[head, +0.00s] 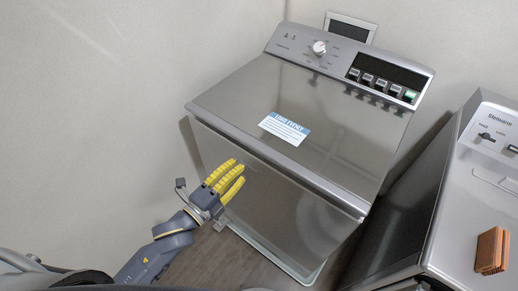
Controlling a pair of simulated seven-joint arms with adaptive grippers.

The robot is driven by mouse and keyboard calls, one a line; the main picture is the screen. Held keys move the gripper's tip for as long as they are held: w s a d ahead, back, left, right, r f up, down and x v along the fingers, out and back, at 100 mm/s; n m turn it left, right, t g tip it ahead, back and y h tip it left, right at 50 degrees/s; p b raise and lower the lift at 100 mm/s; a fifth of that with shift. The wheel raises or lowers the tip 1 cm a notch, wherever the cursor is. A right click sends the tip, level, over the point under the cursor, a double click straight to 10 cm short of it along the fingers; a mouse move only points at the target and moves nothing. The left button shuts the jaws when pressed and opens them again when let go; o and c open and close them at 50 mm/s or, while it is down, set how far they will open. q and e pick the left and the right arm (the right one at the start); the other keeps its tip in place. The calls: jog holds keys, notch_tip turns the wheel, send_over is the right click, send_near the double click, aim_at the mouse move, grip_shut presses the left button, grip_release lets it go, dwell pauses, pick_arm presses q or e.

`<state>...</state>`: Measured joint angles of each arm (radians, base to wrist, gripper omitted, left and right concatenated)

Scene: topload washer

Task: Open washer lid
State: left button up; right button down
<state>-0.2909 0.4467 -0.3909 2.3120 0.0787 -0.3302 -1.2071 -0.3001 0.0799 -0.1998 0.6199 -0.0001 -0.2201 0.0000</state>
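Contact with the panel cannot be told. My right gripper is not in view.
The control panel (346,62) with a knob (319,47) and buttons stands behind the lid. A second machine (466,205) is at the right with a brown ridged block (491,250) on top. A wall vent (350,28) is behind. Floor shows left of the washer.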

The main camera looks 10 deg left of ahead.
aim_at(257, 152)
pick_arm(q)
jog(key=x, duration=1)
jog(key=shift+w+d, duration=0.1)
jog(key=shift+w, duration=0.05)
jog(key=shift+c, duration=0.5)
grip_shut()
